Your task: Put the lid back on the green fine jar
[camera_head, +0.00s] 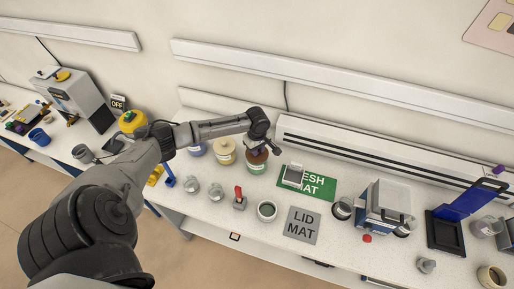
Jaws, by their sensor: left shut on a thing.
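The jar with a green label band (256,168) stands in the back row, at the right end of the jars. My left gripper (257,147) comes down over it from above and is shut on a dark brown lid (258,156). The lid is at the jar's mouth; whether it is fully seated or slightly above cannot be told. The gripper hides part of the lid. The lid mat (301,227) is grey and bare. My right gripper is not in view.
A cream jar (225,153) and a blue-labelled jar (197,149) stand left of the green one. A dark-filled cup (267,211) and a red-handled tool (239,197) stand in front.

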